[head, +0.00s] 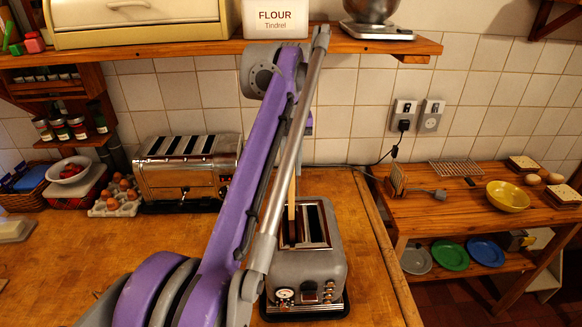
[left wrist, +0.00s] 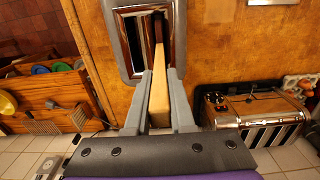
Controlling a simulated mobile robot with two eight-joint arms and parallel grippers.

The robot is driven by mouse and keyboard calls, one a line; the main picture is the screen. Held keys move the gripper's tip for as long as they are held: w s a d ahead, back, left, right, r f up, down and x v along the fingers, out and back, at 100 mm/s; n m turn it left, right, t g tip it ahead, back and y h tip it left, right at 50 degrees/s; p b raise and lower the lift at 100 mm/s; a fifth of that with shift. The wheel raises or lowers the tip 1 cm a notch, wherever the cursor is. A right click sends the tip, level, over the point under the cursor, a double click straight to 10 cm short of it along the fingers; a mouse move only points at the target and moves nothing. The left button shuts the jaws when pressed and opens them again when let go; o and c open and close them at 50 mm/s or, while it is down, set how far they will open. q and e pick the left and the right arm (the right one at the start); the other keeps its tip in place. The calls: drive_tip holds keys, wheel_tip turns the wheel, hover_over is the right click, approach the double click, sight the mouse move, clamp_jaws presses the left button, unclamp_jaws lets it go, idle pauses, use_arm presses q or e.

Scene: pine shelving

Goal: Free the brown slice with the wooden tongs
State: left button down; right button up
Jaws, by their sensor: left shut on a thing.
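The wooden tongs (head: 291,205) stand nearly upright with their lower end at the left slot of the grey two-slot toaster (head: 335,265). In the left wrist view my left gripper (left wrist: 161,82) is shut on the wooden tongs (left wrist: 159,103), one grey finger on each side. Their far end reaches the slot of the toaster (left wrist: 181,22) on the right in that view. In the head view my purple arm hides my left gripper. I cannot clearly tell the brown slice from the dark slot and tong tips. My right gripper is not in view.
A chrome long toaster (head: 185,175) and an egg carton (head: 117,200) stand left on the counter. A shelf (head: 160,48) runs above the counter. A lower side table on the right holds a yellow bowl (head: 507,196).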

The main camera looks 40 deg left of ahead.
sight(290, 144)
use_arm(q)
wheel_tip(290, 144, up, 2)
drive_tip(key=shift+r+p, duration=0.25)
drive_tip(key=shift+p, duration=0.35)
drive_tip(key=shift+w+r, duration=0.15)
drive_tip(key=shift+r, duration=0.3)
drive_tip(key=shift+s+r, duration=0.25)
drive_tip(key=shift+r, duration=0.8)
drive_tip(key=shift+w+r, duration=0.15)
drive_tip(key=shift+r, duration=1.95)
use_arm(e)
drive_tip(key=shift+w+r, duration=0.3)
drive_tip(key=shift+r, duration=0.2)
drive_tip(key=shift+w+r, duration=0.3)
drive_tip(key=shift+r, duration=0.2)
